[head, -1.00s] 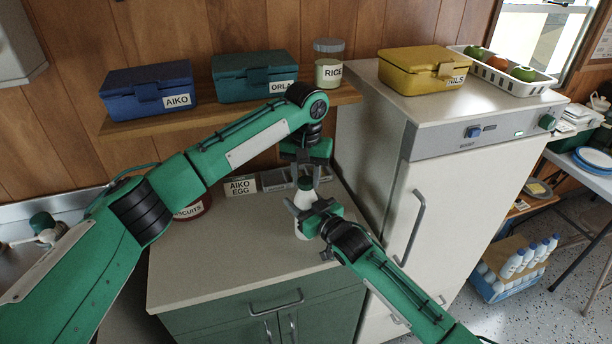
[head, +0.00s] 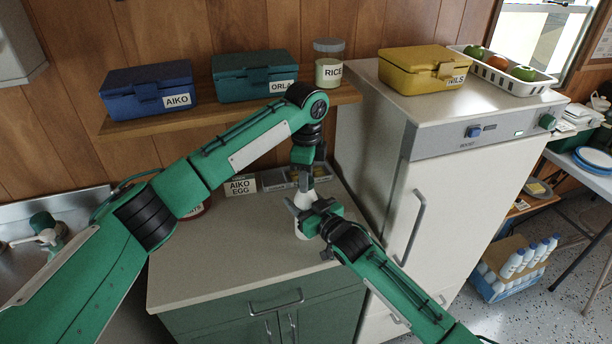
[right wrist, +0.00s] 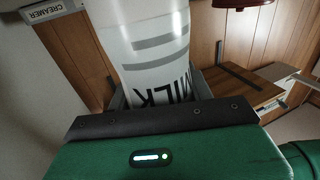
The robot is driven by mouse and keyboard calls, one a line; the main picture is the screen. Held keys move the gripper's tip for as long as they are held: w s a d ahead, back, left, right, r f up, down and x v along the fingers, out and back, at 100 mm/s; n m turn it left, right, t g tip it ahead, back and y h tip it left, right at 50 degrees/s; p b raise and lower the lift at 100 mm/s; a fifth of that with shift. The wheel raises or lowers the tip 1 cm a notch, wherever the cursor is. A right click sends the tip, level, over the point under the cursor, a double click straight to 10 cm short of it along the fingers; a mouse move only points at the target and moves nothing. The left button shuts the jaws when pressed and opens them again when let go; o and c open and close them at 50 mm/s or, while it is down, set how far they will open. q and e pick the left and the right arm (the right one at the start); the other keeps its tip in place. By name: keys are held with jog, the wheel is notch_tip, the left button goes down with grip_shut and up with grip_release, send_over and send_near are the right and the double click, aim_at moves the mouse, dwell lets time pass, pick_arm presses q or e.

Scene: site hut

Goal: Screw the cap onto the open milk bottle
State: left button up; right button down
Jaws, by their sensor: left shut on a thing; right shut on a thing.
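The white milk bottle (head: 302,234) stands upright on the counter. My right gripper (head: 302,208) is shut around its upper body from the front right. In the right wrist view the bottle (right wrist: 150,45) sits between the fingers, its MILK lettering upside down. My left gripper (head: 304,180) points straight down over the bottle's neck, in line with it. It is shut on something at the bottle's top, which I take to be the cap. The cap itself is hidden by the fingers, and I cannot tell how it sits on the neck.
Behind the bottle are a compartment tray (head: 277,180), an AIKO EGG card (head: 241,185) and a biscuits jar (head: 196,208), partly behind my left arm. The fridge (head: 390,190) rises close on the right. The counter's front left (head: 215,265) is clear.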

pick_arm(q)
jog(key=shift+m, duration=0.4)
jog(key=o, duration=1.1)
jog(key=shift+r, duration=0.1)
jog(key=shift+r, duration=2.2)
jog(key=shift+c, duration=0.5)
